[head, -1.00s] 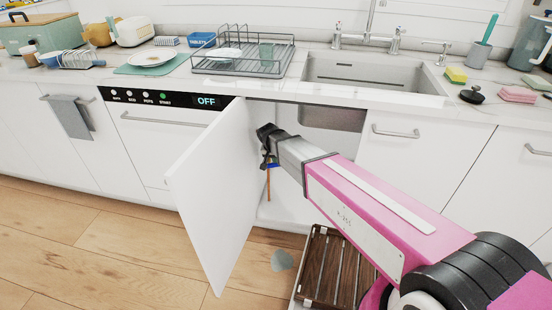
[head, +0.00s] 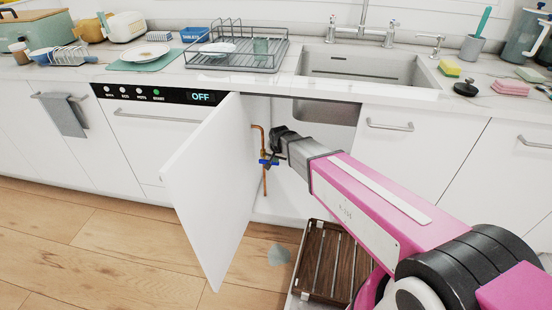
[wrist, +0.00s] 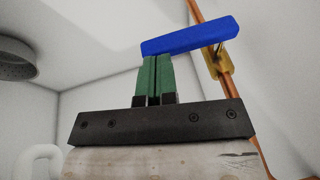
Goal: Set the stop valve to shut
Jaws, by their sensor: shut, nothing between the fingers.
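The stop valve sits on a copper pipe (head: 265,183) inside the open sink cabinet. Its blue lever (head: 263,162) lies roughly crosswise to the upright pipe in the head view. In the wrist view the blue lever (wrist: 190,36) extends left from the brass valve body (wrist: 217,65). My gripper (wrist: 153,60) has its green fingers pressed together, with the tips just under the lever; whether they touch it I cannot tell. In the head view the gripper is at the right of the valve, and its fingertips are hard to make out.
The open white cabinet door (head: 205,190) stands left of my arm. The sink basin (head: 325,110) hangs above the cabinet opening. A slatted wooden rack (head: 330,262) lies below my arm. A grey patch (head: 279,255) is on the floor near the door.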

